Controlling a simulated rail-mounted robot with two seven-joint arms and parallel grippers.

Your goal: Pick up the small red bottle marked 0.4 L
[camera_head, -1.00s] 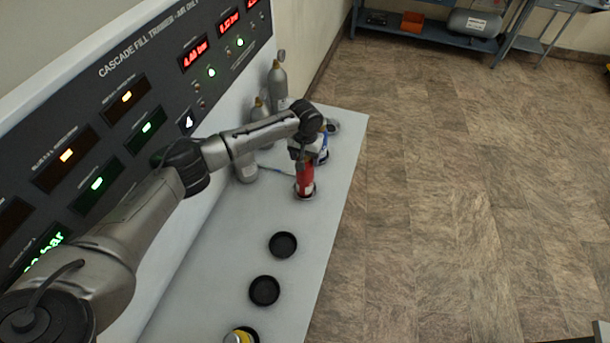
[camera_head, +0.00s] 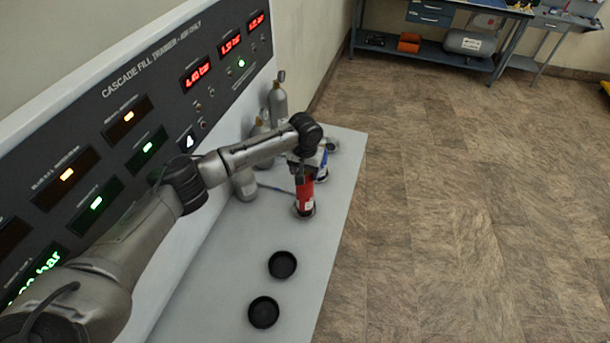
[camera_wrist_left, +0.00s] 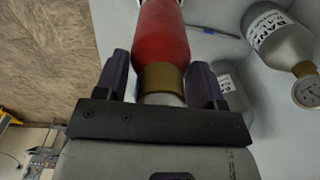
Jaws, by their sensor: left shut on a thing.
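The small red bottle (camera_head: 305,196) stands upright on the grey bench, in line with the round black holders. Its marking is too small to read. In the left wrist view, its red body (camera_wrist_left: 160,35) narrows to a brass-coloured neck (camera_wrist_left: 163,78). My left gripper (camera_head: 306,168) is at the top of the bottle, shut on it. Its two dark fingers (camera_wrist_left: 160,80) stand on either side of the neck in the left wrist view. I cannot tell whether the bottle's base is clear of its holder. My right gripper is not in view.
Two empty black holders (camera_head: 282,264) (camera_head: 263,312) are on the bench (camera_head: 215,265) nearer me. Grey cylinders (camera_head: 278,104) stand by the control panel (camera_head: 110,130). A blue-marked bottle (camera_head: 323,160) is just behind the red one. Open floor lies right; a blue workbench (camera_head: 430,52) stands far back.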

